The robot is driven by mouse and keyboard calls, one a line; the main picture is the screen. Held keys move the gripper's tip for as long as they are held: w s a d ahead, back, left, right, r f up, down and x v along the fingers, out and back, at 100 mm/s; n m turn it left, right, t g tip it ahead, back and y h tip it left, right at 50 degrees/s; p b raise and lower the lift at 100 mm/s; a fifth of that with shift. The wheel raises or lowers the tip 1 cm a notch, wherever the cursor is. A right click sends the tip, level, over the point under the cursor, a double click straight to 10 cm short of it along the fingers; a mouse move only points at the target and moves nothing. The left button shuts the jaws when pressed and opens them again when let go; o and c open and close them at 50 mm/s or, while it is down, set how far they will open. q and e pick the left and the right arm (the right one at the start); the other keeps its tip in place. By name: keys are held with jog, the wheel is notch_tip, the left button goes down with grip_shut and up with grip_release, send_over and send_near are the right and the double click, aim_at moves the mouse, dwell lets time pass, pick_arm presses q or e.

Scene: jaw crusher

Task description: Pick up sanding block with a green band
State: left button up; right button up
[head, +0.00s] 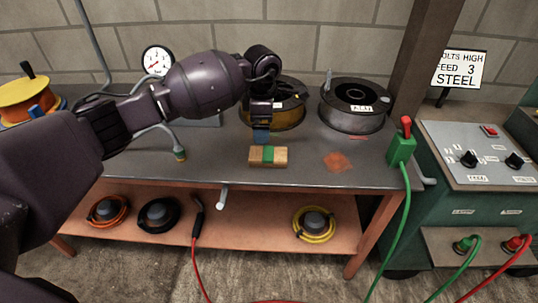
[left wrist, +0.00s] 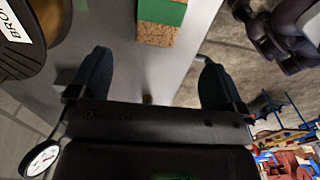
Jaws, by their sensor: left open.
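The sanding block (head: 281,156) is a tan, cork-like block with a green band (head: 268,154) around its middle. It lies on the grey bench top near the front edge. In the left wrist view the block (left wrist: 157,33) shows at the top, partly cut off by the frame, with its green band at the upper edge. My left gripper (head: 261,136) hangs just behind the block in the head view, fingers pointing down. In the left wrist view the left gripper (left wrist: 155,78) has its blue fingers wide apart with nothing between them; the block lies beyond the fingertips.
A yellow-brown spool (head: 289,117) and a grey wire spool (head: 352,107) stand behind the block. An orange patch (head: 338,161) lies to its right. A green clamp (head: 401,147) with a cable sits at the right edge. The lower shelf (head: 261,224) holds several coils.

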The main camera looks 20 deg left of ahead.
pick_arm(q)
send_over(263, 153)
notch_tip(263, 153, down, 5)
jog(key=shift+f+b, duration=0.15)
jog(key=shift+b, duration=0.25)
jog(key=shift+f, duration=0.7)
notch_tip(263, 153, down, 4)
jog(key=shift+f+b, duration=0.2)
jog(key=shift+b, duration=0.3)
jog(key=shift+r, duration=0.1)
jog(key=c, duration=1)
jog(key=shift+r+p, duration=1.45)
jog(key=shift+r, duration=8.55)
